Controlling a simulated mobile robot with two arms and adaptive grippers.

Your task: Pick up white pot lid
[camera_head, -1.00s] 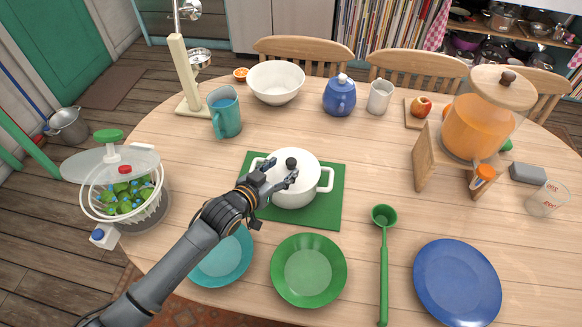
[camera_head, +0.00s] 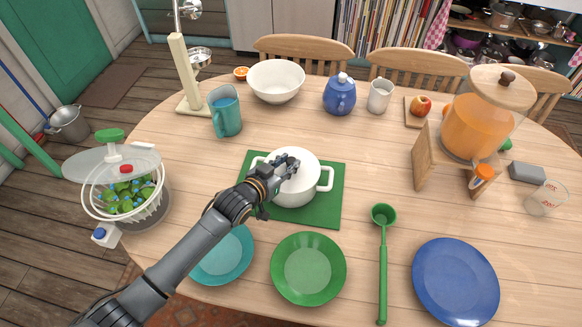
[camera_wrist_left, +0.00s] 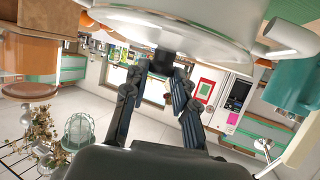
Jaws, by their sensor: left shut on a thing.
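The white pot (camera_head: 296,198) stands on a green square mat (camera_head: 325,212) in the middle of the table, its two side handles out to left and right. The white pot lid (camera_head: 304,159) sits on top of it; I see no gap beneath it. My left gripper (camera_head: 286,166) reaches over the lid from the lower left, shut on its dark knob, which the fingers hide in the head view. In the left wrist view, the lid (camera_wrist_left: 200,40) spans the top and the knob (camera_wrist_left: 161,64) lies between the fingertips of the gripper (camera_wrist_left: 158,82). My right gripper is not in view.
Near the front are a teal plate (camera_head: 222,256), a green plate (camera_head: 308,268), a green ladle (camera_head: 382,255) and a blue plate (camera_head: 455,282). Behind stand a teal pitcher (camera_head: 227,115), white bowl (camera_head: 276,82) and blue teapot (camera_head: 339,97). A drink dispenser (camera_head: 478,128) stands right.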

